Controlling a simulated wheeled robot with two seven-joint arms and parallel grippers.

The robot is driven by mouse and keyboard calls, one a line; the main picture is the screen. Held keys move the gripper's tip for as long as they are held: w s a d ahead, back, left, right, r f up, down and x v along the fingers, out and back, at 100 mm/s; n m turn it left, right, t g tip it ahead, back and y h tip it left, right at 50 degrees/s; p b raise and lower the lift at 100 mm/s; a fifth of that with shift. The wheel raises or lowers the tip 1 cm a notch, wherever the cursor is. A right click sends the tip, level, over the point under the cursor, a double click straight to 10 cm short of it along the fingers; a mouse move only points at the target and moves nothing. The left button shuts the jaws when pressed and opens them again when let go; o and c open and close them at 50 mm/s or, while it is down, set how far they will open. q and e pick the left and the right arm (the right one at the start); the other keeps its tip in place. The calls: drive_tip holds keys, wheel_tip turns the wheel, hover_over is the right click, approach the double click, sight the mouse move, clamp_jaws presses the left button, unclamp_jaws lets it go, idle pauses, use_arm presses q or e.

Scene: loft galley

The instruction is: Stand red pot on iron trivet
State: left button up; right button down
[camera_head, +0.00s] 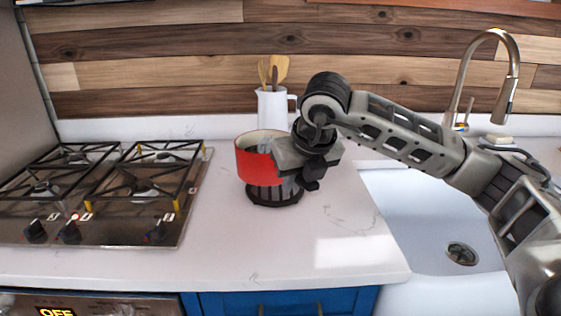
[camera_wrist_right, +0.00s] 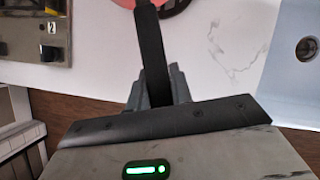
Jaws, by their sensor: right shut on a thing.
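The red pot (camera_head: 256,167) has a cream inside and is upright over the black iron trivet (camera_head: 275,197) on the white counter. It sits a little left of the trivet's middle; I cannot tell whether its base touches the trivet. My right gripper (camera_head: 292,163) is at the pot's right side and hides part of it. In the right wrist view the gripper (camera_wrist_right: 158,88) is shut on the pot's dark handle (camera_wrist_right: 152,45), with the pot's edge (camera_wrist_right: 122,3) and the trivet (camera_wrist_right: 173,7) at the top. My left gripper is not in view.
A gas hob (camera_head: 110,195) is at the left. A white jug (camera_head: 272,108) with wooden utensils stands behind the pot. A sink (camera_head: 430,225) with a tall tap (camera_head: 463,75) is at the right. The counter in front of the trivet is clear.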

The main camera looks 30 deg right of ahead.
drive_tip(key=shift+w+d+r+m, duration=0.15)
drive_tip(key=shift+w+r+m, duration=0.25)
drive_tip(key=shift+w, duration=0.05)
drive_tip(key=shift+w+d, duration=0.1)
drive_tip(key=shift+w, duration=0.1)
drive_tip(key=shift+m+h, duration=0.3)
drive_tip(key=shift+s+f+b, duration=0.15)
drive_tip(key=shift+f+b, duration=0.5)
drive_tip(key=shift+f, duration=0.2)
use_arm(q)
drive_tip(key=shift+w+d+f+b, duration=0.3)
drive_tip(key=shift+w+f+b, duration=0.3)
drive_tip(key=shift+b, duration=0.5)
use_arm(e)
wheel_tip(320, 180, down, 4)
drive_tip(key=shift+f, duration=0.1)
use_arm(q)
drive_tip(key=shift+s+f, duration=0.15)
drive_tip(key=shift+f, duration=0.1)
